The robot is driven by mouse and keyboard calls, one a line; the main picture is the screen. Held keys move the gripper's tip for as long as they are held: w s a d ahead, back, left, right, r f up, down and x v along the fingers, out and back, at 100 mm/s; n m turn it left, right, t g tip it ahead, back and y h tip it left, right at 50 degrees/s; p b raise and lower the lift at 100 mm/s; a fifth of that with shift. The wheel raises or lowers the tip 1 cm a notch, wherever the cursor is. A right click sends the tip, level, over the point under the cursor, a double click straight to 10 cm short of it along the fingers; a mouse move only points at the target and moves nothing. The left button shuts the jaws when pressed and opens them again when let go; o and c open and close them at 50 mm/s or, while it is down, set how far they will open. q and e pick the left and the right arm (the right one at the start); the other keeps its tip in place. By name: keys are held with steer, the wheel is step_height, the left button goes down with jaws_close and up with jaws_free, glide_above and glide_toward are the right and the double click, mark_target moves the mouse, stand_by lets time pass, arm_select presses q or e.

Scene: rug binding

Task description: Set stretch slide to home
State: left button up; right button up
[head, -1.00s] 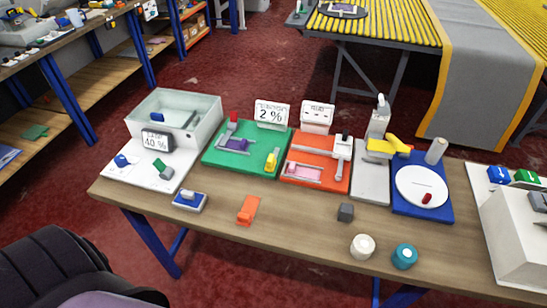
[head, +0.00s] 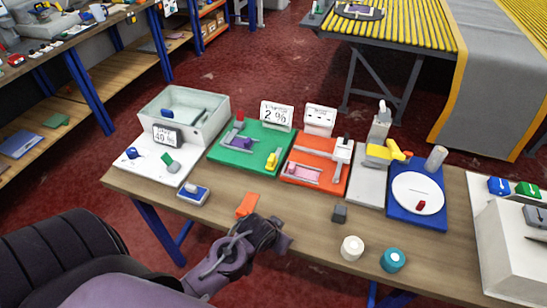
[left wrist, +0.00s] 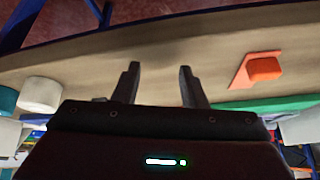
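A green board (head: 222,158) on the workbench carries a yellow sliding knob (head: 272,160), a purple piece (head: 241,141) and a red block (head: 238,117). Behind it a display (head: 277,115) reads 2 %; its small label is too blurred to confirm as the stretch slide's. An orange board (head: 318,150) beside it has a pink piece and a grey and white lever. My left gripper (head: 277,236) hovers at the bench's front edge, near the orange block. The left wrist view shows its two fingers (left wrist: 156,85) apart with nothing between them. My right gripper is out of view.
An orange block (head: 246,205), dark grey cube (head: 339,213), white cylinder (head: 352,248) and teal cylinder (head: 393,259) stand along the front of the bench. A blue board with a white dial (head: 417,194) lies right. A 40 % display (head: 167,136) stands left.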

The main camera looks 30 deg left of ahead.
mark_target(270, 159)
arm_select(q)
steer(key=w+a+t, duration=0.1)
steer(key=w+a, duration=0.1)
steer(key=w, duration=0.1)
steer(key=w+a+n+t, duration=0.1)
steer(key=w+a, duration=0.2)
steer(key=w+a+t+y, duration=0.1)
steer(key=w+a, duration=0.1)
steer(key=shift+w+a+r+n+t, duration=0.2)
steer(key=shift+w+r+n+t, duration=0.2)
steer(key=w+a+r+t, duration=0.1)
steer(key=w+a, duration=0.1)
steer(key=w+a+r+n+t+y, duration=0.1)
steer(key=w+a, duration=0.1)
steer(key=w+a+r+t, duration=0.1)
steer(key=w+a, duration=0.1)
steer(key=a, duration=0.1)
steer(key=shift+w+r+n+y+p, duration=0.15)
steer(key=shift+r+n+y+p, duration=0.1)
steer(key=shift+n+y+p, duration=0.05)
steer(key=shift+w+a+f+t, duration=0.1)
steer(key=shift+w+a+t, duration=0.15)
steer(key=shift+w, duration=0.35)
steer(key=shift+p+x, duration=0.45)
steer(key=shift+x, duration=2.75)
steer(key=shift+d, duration=0.15)
jaws_close()
